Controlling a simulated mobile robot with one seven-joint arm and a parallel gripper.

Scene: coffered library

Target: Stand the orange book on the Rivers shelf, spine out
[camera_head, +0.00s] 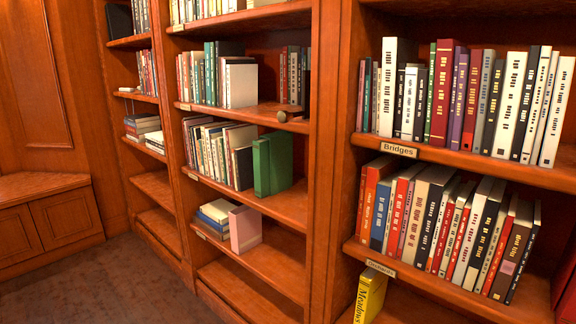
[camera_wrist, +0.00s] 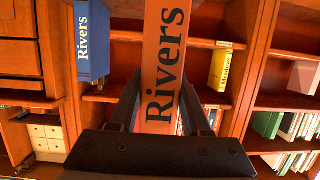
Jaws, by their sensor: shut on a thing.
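In the wrist view my gripper (camera_wrist: 160,112) is shut on the orange book (camera_wrist: 164,50). The book is upright in front of the camera, with "Rivers" in dark letters on the side facing me. Its top runs out of the picture. No Rivers shelf label is readable. The head view shows neither my gripper nor the orange book.
In the head view, packed rows of books fill the Bridges shelf (camera_head: 450,157) and the shelf below. A yellow "Meadows" book (camera_head: 369,296) stands lower down; it also shows in the wrist view (camera_wrist: 220,70). Wooden uprights (camera_head: 326,160) divide the bays.

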